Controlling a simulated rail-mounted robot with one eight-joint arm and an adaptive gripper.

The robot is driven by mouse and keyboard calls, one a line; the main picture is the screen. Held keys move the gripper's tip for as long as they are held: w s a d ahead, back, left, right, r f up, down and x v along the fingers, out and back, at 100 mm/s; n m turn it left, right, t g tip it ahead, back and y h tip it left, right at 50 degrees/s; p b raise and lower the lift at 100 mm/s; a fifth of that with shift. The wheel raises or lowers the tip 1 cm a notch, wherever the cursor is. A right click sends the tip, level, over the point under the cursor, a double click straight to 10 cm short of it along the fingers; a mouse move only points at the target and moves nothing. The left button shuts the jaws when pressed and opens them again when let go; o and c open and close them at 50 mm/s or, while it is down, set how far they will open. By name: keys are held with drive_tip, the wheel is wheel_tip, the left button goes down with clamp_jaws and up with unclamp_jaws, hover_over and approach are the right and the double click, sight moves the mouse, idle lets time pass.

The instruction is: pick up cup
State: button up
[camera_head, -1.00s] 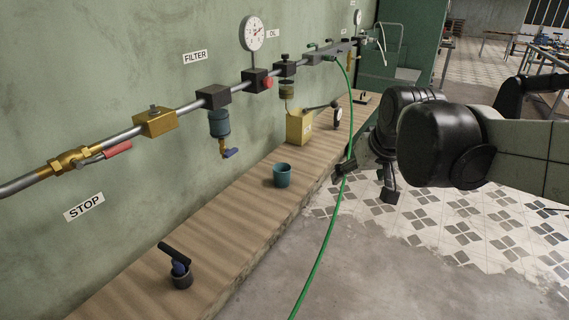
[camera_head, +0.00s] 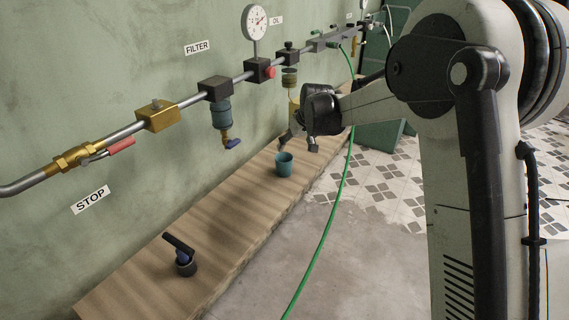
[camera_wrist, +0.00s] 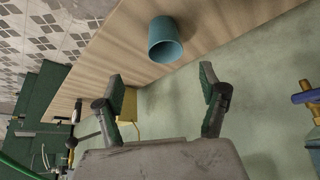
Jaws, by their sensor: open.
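A teal cup (camera_head: 284,164) stands upright on the wooden bench (camera_head: 222,203) in the head view. In the wrist view the same cup (camera_wrist: 164,41) shows at the top centre, with its open mouth partly visible. My gripper (camera_head: 298,141) is just above and beside the cup in the head view. In the wrist view my gripper (camera_wrist: 160,80) has its two fingers spread wide. The cup lies beyond the fingertips, roughly in line with the gap between them, and nothing is held.
A green hose (camera_head: 332,215) hangs in front of the bench. A pipe with a blue filter bowl (camera_head: 222,114) runs along the wall above it. A black-handled item in a small dark holder (camera_head: 185,264) stands at the bench's near end. A yellow box (camera_wrist: 128,105) lies behind my gripper.

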sight(283, 161)
drive_tip(key=x, duration=1.1)
drive_tip(key=a+x, duration=0.1)
drive_tip(key=x, duration=0.4)
drive_tip(key=shift+w+a+f, duration=0.15)
drive_tip(key=shift+w, duration=0.15)
drive_tip(key=c, duration=1.4)
